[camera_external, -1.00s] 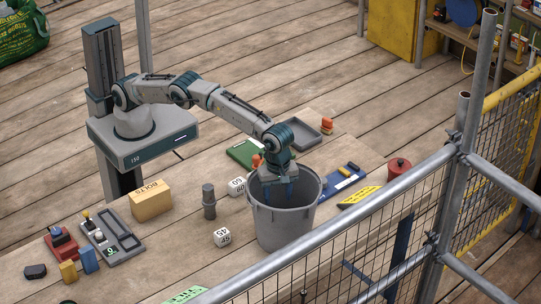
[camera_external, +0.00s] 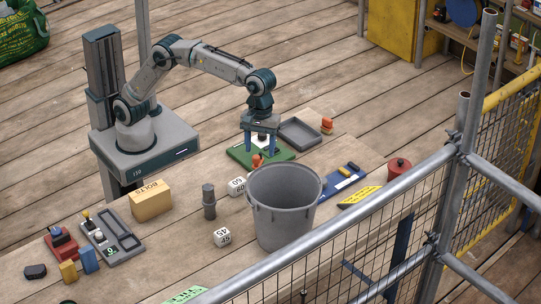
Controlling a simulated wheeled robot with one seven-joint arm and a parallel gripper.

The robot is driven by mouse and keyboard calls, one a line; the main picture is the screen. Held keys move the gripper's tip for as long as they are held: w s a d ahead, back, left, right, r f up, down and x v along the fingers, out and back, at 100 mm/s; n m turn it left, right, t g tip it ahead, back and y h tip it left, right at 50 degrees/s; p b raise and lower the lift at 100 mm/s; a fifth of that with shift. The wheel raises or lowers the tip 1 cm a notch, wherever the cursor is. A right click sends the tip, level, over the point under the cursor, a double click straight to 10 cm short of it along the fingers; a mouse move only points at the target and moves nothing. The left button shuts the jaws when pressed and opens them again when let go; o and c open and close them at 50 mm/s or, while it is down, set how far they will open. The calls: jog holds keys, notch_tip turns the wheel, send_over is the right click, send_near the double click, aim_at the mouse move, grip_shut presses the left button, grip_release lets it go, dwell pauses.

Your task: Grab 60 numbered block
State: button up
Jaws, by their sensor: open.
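A white numbered block (camera_external: 237,186) reading 60 sits on the table just left of the grey bucket (camera_external: 283,215). A second white numbered block (camera_external: 222,237) lies nearer the front, left of the bucket; its digits look like 45 and are hard to read. My gripper (camera_external: 261,149) points down above the green board (camera_external: 276,155), behind the bucket and to the right of the 60 block. It is open, with its two blue fingers apart. A small light thing shows between or behind the fingers; I cannot tell what it is.
A dark grey cylinder (camera_external: 209,202) stands left of the 60 block, and a yellow bolts box (camera_external: 151,201) lies further left. An orange figure (camera_external: 257,161) stands by the green board. A grey tray (camera_external: 300,133) lies behind. Scaffold rail (camera_external: 350,225) runs along the front.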

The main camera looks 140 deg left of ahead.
jog(key=s+f+m+g+y+b, duration=0.1)
jog(key=s+f+m+b, duration=0.55)
jog(key=s+f, duration=0.45)
jog(key=b, duration=0.1)
send_over(237, 182)
jog(key=shift+n, duration=0.35)
notch_tip(237, 182, down, 6)
jog(key=shift+f, duration=0.25)
jog(key=shift+f+b, duration=0.45)
jog(key=shift+f, duration=2.35)
jog(key=c, duration=1.1)
